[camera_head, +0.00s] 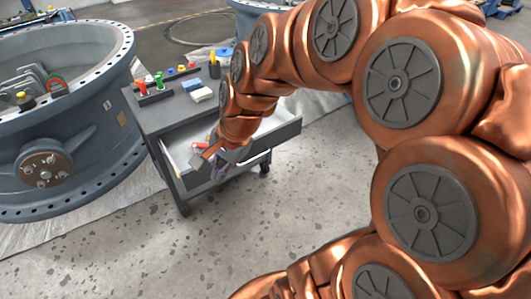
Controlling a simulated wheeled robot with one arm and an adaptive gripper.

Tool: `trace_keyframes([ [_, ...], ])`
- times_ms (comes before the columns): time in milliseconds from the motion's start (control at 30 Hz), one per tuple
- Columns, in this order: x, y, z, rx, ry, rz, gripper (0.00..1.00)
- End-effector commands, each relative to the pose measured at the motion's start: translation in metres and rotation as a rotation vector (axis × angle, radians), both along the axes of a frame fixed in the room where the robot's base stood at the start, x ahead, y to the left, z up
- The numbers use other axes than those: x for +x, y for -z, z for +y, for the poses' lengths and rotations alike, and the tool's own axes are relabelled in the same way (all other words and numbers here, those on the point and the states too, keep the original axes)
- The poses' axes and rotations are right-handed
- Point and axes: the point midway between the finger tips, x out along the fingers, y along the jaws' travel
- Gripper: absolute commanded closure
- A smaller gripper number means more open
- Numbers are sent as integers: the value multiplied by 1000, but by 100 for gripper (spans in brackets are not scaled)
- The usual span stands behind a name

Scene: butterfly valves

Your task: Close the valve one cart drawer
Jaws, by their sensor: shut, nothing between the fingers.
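A grey tool cart (156,112) stands left of centre, beside a large valve. Its drawer (283,131) is pulled out toward me, with a pale inside and a few small coloured items at its left. My gripper (217,172) hangs at the drawer's front, pointing down, and is small and partly hidden by my copper arm. It is shut with nothing held. I cannot tell whether it touches the drawer front. My arm hides the middle of the drawer.
A big grey butterfly valve (95,130) stands close to the cart's left. Several bottles, cloths and a yellow-black tool (214,68) lie on the cart top. The speckled floor (270,215) in front of the cart is clear.

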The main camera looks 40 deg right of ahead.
Motion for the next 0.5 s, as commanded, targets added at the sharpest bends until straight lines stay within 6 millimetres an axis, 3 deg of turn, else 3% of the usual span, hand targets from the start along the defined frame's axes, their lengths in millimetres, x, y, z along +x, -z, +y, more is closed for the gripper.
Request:
trace_keyframes([
  [33, 14, 26, -14, 39, 120, -15, 100],
  [167, 46, 53, -51, 152, 434, -49, 100],
  [300, 74, 82, -103, 290, 777, -87, 100],
  [500, 93, 123, -191, 515, 1253, -143, 100],
])
